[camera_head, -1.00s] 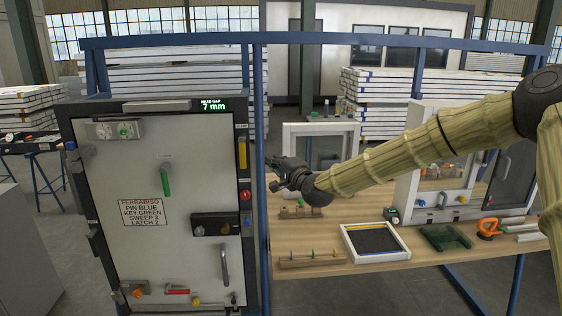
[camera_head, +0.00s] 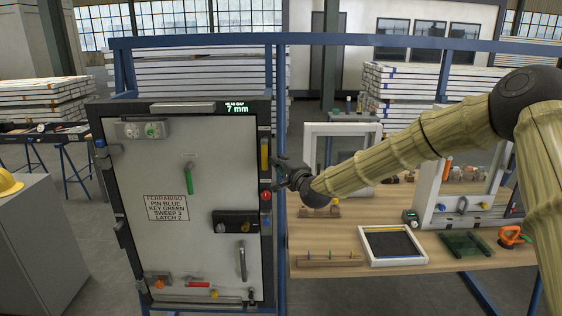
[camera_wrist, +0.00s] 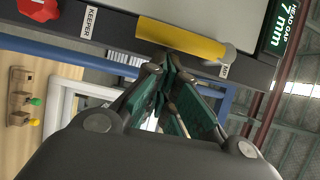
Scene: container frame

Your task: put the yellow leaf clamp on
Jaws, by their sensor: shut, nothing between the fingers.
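The yellow leaf clamp (camera_head: 265,154) is an upright yellow bar on the dark right-hand frame of the grey door (camera_head: 205,130). In the wrist view the yellow bar (camera_wrist: 180,38) lies across the top, with a grey round end at its right. My gripper (camera_head: 279,167) is just right of the clamp in the head view. In the wrist view its green-padded fingertips (camera_wrist: 172,62) are shut and empty, close to the bar's lower edge. I cannot tell whether they touch it. A display above the door reads "HEAD GAP 7 mm".
A red knob (camera_head: 265,195) sits below the clamp, near a label reading KEEPER (camera_wrist: 90,22). A blue post (camera_head: 281,230) stands right of the door. The wooden bench (camera_head: 345,225) holds a framed panel (camera_head: 392,246) and several small parts.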

